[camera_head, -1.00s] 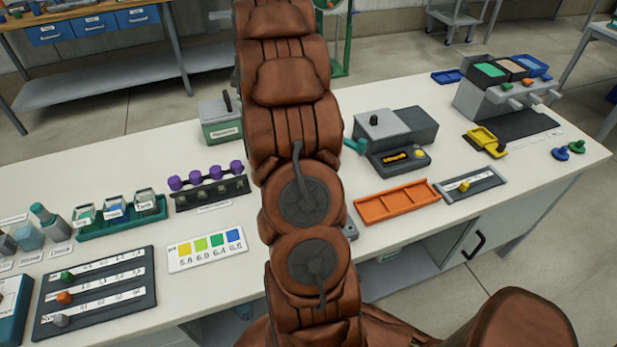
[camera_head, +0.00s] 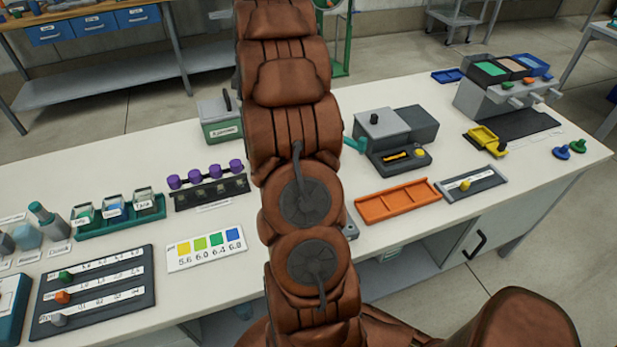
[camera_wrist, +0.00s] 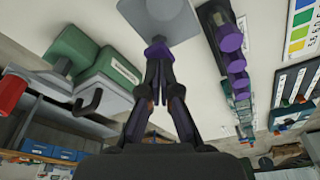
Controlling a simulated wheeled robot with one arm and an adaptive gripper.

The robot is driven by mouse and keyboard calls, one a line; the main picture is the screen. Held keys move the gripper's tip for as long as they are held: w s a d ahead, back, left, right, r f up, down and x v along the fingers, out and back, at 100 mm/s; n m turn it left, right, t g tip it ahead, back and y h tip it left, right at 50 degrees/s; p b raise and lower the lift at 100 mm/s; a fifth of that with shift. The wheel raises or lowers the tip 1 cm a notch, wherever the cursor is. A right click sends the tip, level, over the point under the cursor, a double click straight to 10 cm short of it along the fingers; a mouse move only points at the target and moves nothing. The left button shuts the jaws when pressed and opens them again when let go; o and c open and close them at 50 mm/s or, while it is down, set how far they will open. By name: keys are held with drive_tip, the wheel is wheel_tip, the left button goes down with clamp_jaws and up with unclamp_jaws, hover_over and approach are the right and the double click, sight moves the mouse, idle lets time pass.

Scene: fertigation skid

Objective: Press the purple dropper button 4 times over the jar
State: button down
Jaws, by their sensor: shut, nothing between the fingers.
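In the wrist view my gripper (camera_wrist: 157,58) is shut and empty, its dark fingertips together. The jar under the dropper cannot be made out. In the head view my brown arm hides the gripper, the dropper and that spot of the bench.
A row of purple-topped pieces (camera_head: 205,173) stands left of my arm, also in the wrist view (camera_wrist: 230,42). A green rack (camera_head: 120,228) holds labelled jars. A green box (camera_head: 220,131), grey device (camera_head: 395,128) and orange tray (camera_head: 397,203) are nearby.

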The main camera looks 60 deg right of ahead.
drive_tip(key=shift+f, duration=0.3)
drive_tip(key=shift+f+b, duration=0.35)
drive_tip(key=shift+b, duration=0.05)
drive_tip(key=shift+f, duration=0.4)
drive_tip(key=shift+r, duration=0.15)
drive_tip(key=shift+r+b, duration=0.3)
drive_tip(key=shift+r, duration=1.15)
